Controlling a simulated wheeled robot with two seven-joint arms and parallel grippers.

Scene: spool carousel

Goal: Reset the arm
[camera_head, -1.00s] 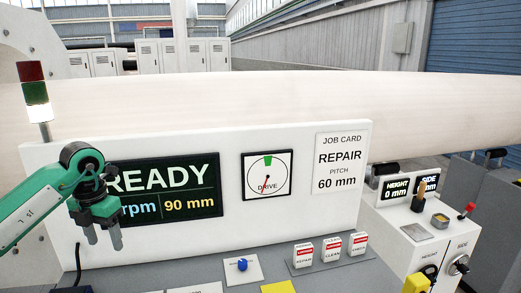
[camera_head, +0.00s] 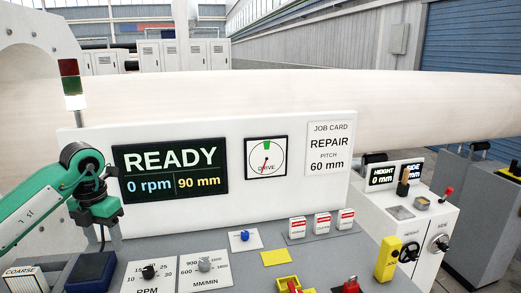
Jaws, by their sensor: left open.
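My left arm, green and white, comes in from the left. Its dark left gripper (camera_head: 109,240) points down, open and empty, in front of the white panel's lower left part. It hangs above the console's left end, close to a dark blue block (camera_head: 91,271), apparently touching nothing. My right gripper is not in view.
The black display (camera_head: 170,171) reads READY, 0 rpm, 90 mm. A DRIVE dial (camera_head: 265,158) and a REPAIR job card (camera_head: 329,150) are beside it. Knobs (camera_head: 149,272) and switches (camera_head: 321,223) stand on the grey console. A side control box (camera_head: 411,211) stands right. A large pale roll (camera_head: 300,98) lies behind.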

